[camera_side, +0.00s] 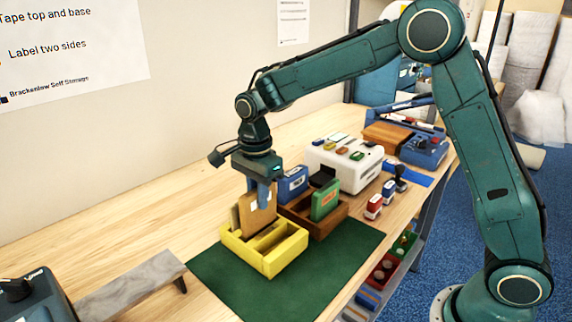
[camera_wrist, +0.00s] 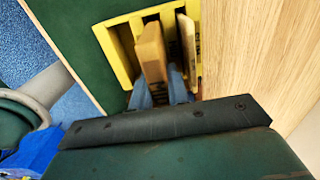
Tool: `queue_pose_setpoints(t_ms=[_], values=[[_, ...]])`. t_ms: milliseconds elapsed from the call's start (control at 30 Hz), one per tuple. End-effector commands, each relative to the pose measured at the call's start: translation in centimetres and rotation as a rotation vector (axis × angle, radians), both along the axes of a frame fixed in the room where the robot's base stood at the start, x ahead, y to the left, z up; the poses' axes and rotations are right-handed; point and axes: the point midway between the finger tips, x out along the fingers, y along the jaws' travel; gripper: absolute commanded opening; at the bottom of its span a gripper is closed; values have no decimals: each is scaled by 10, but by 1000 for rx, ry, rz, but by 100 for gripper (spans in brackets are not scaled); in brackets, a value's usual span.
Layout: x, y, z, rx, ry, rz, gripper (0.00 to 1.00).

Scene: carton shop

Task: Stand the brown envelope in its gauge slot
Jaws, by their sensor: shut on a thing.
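The yellow gauge (camera_side: 288,258) stands on the green mat, with upright slots divided by yellow walls. My gripper (camera_side: 264,196) is shut on the brown envelope (camera_side: 256,219), gripping its upper part. The envelope is upright at the back part of the gauge; its lower edge is hidden behind the gauge wall. In the wrist view the brown envelope (camera_wrist: 152,52) is between the blue fingers (camera_wrist: 161,91), over or in the middle of the gauge (camera_wrist: 104,43). I cannot tell how deep it sits. A thinner cream envelope (camera_wrist: 187,42) stands beside it, and the slot on the other side looks empty.
A white case (camera_side: 346,166) and stamps (camera_side: 373,207) are farther back. The green mat (camera_side: 240,292) is clear in front.

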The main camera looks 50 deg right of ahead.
Motion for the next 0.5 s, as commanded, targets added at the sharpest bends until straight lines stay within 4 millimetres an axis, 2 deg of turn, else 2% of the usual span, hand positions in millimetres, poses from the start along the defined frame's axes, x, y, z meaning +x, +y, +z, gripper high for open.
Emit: queue_pose_setpoints(t_ms=[500], values=[[0, 0, -9, 0, 0, 0, 0]])
